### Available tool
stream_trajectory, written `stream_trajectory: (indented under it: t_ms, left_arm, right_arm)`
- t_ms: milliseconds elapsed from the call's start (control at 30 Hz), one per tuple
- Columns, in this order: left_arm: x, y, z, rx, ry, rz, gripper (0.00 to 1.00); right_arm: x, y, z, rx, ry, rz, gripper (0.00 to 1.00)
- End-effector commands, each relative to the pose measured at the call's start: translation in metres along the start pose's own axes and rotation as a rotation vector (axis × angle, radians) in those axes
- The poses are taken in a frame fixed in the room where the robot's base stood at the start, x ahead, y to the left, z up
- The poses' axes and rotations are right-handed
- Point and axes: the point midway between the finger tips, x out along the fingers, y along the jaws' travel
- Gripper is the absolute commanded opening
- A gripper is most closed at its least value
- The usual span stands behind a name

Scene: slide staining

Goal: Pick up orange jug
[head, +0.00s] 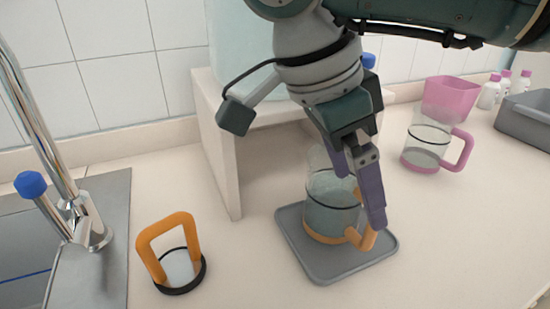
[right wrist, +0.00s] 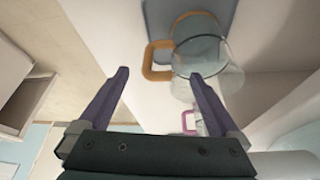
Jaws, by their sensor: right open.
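The orange jug (head: 330,205) is a clear glass jug with an orange base band and an orange handle. It stands upright on a grey square tray (head: 325,262) in the head view. My right gripper (head: 362,205) is open at the jug's handle side, with its purple fingers pointing down; one finger overlaps the handle in the picture. I cannot tell whether a finger touches the handle. My left gripper is not in view.
An orange-handled holder (head: 168,250) stands at the front left, beside the sink (head: 110,240) and tap. A white stand (head: 222,150) is behind the tray. A pink-handled jug (head: 428,142), a pink container (head: 450,98) and a grey bin (head: 528,115) stand to the right. The front right counter is clear.

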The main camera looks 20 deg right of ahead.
Motion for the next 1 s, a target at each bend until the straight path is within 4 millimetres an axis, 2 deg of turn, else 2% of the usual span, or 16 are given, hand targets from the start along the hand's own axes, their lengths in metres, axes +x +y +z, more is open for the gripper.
stream_trajectory:
  t_ms: [67, 200, 500, 1000]
  left_arm:
    - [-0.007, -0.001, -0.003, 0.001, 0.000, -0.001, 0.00]
    - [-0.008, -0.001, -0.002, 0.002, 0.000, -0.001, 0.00]
    - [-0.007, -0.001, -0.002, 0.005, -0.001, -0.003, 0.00]
    - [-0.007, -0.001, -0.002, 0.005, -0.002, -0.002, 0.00]
  right_arm:
    - [0.012, 0.002, -0.003, 0.000, 0.002, 0.007, 0.98]
    - [0.032, 0.002, -0.001, 0.000, -0.001, 0.003, 0.98]
    - [0.038, 0.001, -0.001, 0.000, -0.001, 0.000, 0.97]
    - [0.038, 0.001, -0.001, 0.000, -0.002, 0.001, 0.41]
